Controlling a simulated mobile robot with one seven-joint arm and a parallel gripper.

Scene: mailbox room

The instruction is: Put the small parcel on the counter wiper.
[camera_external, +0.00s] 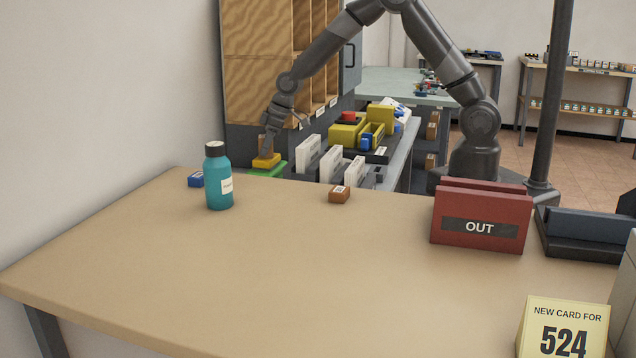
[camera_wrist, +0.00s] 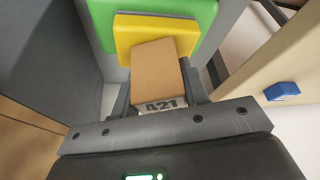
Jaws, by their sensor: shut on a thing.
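My gripper (camera_wrist: 157,88) is shut on a small brown cardboard parcel (camera_wrist: 157,66) with a white label reading 421. Behind the parcel in the wrist view is a yellow block (camera_wrist: 126,30), which looks like the counter wiper, against a green surface (camera_wrist: 101,16). In the external view my gripper (camera_external: 265,143) points down just above the yellow block (camera_external: 266,162), which lies on the green thing (camera_external: 268,171) beyond the table's far edge. The parcel is only partly visible there. I cannot tell whether it touches the yellow block.
A wooden pigeonhole cabinet (camera_external: 256,55) stands close behind my gripper. White upright dividers (camera_external: 308,155) and a dark tray of yellow items (camera_external: 346,131) lie to its right. The near table (camera_external: 240,270) holds a teal bottle (camera_external: 217,180), a blue box (camera_external: 196,180) and a brown box (camera_external: 339,194).

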